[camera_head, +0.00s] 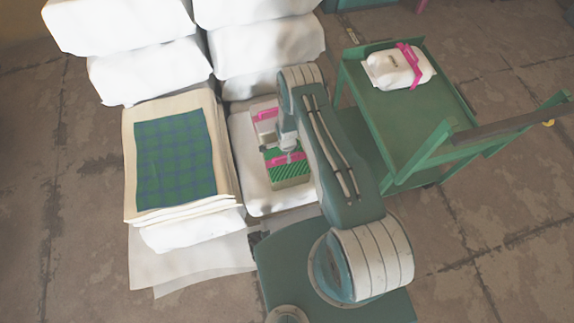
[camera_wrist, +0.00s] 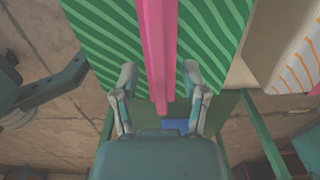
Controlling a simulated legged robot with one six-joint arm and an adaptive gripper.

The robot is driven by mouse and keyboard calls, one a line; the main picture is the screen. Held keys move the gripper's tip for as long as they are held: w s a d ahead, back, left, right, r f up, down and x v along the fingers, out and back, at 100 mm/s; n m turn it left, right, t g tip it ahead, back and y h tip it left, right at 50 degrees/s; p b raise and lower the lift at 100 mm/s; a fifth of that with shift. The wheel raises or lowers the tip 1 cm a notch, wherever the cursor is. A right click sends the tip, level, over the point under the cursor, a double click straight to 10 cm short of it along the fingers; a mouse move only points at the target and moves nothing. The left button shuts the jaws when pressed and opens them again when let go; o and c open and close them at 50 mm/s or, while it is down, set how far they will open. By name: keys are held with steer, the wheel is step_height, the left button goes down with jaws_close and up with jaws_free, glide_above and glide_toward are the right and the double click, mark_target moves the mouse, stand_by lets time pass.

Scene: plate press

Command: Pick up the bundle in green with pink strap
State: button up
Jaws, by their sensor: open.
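The green bundle (camera_head: 290,174) with diagonal light stripes and a pink strap lies on a white stack in the middle of the head view, partly hidden by my arm. In the wrist view the green bundle (camera_wrist: 105,35) fills the top middle, with its pink strap (camera_wrist: 158,45) running down the centre. My gripper (camera_wrist: 160,75) is open and empty, one finger on each side of the strap, over the striped face. I cannot tell whether the fingers touch it. In the head view my gripper (camera_head: 289,150) is just above the bundle.
A pink-strapped white bundle (camera_head: 395,70) lies on the green cart (camera_head: 425,105) at right. Stacked white bales (camera_head: 150,72) stand at the back left, and a stack with a blue-green checked sheet (camera_head: 175,160) at left. An orange-striped white item (camera_wrist: 300,62) is right in the wrist view.

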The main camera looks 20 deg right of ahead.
steer(key=shift+a+f, duration=0.45)
steer(key=shift+f, duration=0.05)
steer(key=shift+d, duration=0.4)
jaws_close()
steer(key=shift+w+a+r, duration=0.1)
steer(key=shift+a, duration=0.1)
